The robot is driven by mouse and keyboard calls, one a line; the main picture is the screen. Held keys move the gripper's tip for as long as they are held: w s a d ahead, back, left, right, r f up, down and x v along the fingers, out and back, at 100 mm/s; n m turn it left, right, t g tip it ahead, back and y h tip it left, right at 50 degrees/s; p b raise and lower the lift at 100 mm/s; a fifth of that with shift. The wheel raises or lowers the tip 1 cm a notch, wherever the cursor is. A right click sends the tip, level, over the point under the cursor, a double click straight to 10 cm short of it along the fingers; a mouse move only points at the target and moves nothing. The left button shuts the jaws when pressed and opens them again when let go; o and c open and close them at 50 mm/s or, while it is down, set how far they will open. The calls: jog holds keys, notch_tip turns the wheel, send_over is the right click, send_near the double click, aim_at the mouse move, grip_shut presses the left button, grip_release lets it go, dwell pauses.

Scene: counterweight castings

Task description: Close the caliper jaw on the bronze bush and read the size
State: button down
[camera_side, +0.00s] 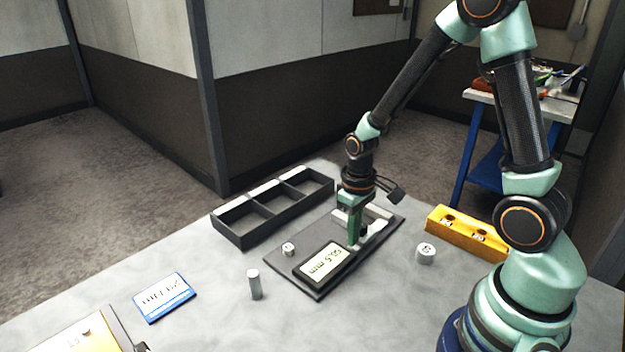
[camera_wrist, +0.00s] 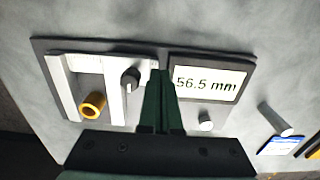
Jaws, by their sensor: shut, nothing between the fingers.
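The caliper is a dark plate (camera_side: 312,286) with a pale fixed jaw (camera_wrist: 62,88), a pale sliding jaw (camera_wrist: 114,92) and a black knob (camera_wrist: 130,79). Its display (camera_side: 325,262) reads 56.5 mm, clearest in the wrist view (camera_wrist: 208,84). The bronze bush (camera_wrist: 92,105) sits between the two jaws in the wrist view; I cannot tell whether both touch it. In the side view I cannot make out the bush. My gripper (camera_side: 353,242) is shut and empty, low over the plate. Its fingertips (camera_wrist: 162,74) are between the knob and the display.
A small pale cylinder (camera_side: 288,249) is on the plate beside the display. A metal pin (camera_side: 254,284), a blue card (camera_side: 164,297) and a pale cylinder (camera_side: 425,254) are on the table. A black compartment tray (camera_side: 240,242) lies behind and a yellow block (camera_side: 468,239) lies right.

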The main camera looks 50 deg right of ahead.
jog(key=shift+d, duration=1.6)
dwell(0.9)
jog(key=shift+r, duration=0.15)
jog(key=shift+a+r, duration=0.1)
jog(key=shift+r, duration=3.25)
jog(key=s+a+r+t, duration=0.2)
jog(key=a+r, duration=0.2)
jog(key=r, duration=0.3)
jog(key=s+a+r+t, duration=0.2)
jog(key=a+r+t, duration=0.1)
jog(key=r, duration=0.4)
jog(key=shift+s+a+r+t, duration=0.15)
jog(key=shift+s+a+t, duration=0.05)
jog(key=shift+a+t, duration=0.15)
